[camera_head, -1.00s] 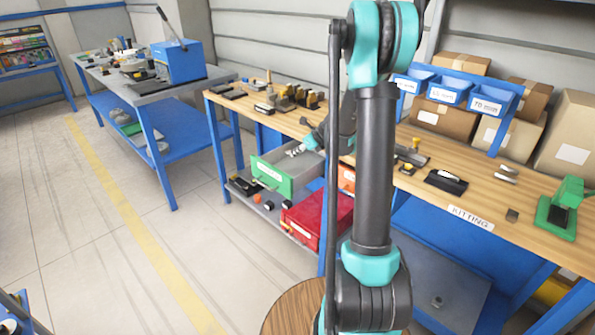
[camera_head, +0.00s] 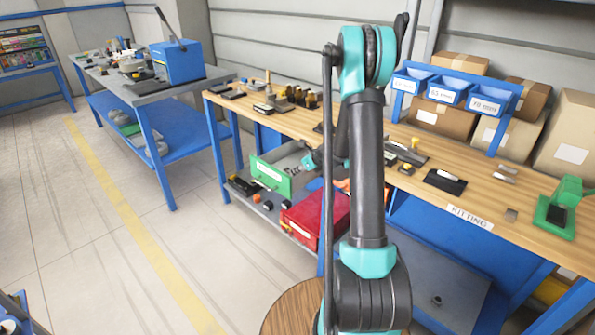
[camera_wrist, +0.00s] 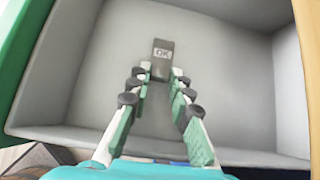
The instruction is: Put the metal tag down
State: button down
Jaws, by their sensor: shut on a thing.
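The metal tag (camera_wrist: 162,48) is a small grey plate marked "OK". In the wrist view it sits between the fingertips of my gripper (camera_wrist: 159,73), which is shut on its near end. The far end sticks out beyond the fingers. Beneath is the light grey inside of an open drawer (camera_wrist: 95,60); I cannot tell whether the tag touches its floor. In the head view the green-fronted drawer (camera_head: 270,177) is pulled out under the wooden bench, and my gripper (camera_head: 308,161) is at its right side. The tag cannot be made out there.
The drawer walls stand around my fingers. The wooden bench (camera_head: 405,181) above carries small tools and parts. The floor at left is clear.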

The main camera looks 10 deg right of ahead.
jog(key=shift+f, duration=0.1)
jog(key=c, duration=1.4)
grip_release()
jog(key=v, duration=1.1)
jog(key=s+a+n+g+h, duration=0.3)
jog(key=s+n+h, duration=0.2)
jog(key=s+n, duration=2.3)
jog(key=s+f, duration=0.1)
jog(key=s, duration=0.3)
jog(key=shift+s+a+n, duration=0.2)
jog(key=shift+n, duration=0.2)
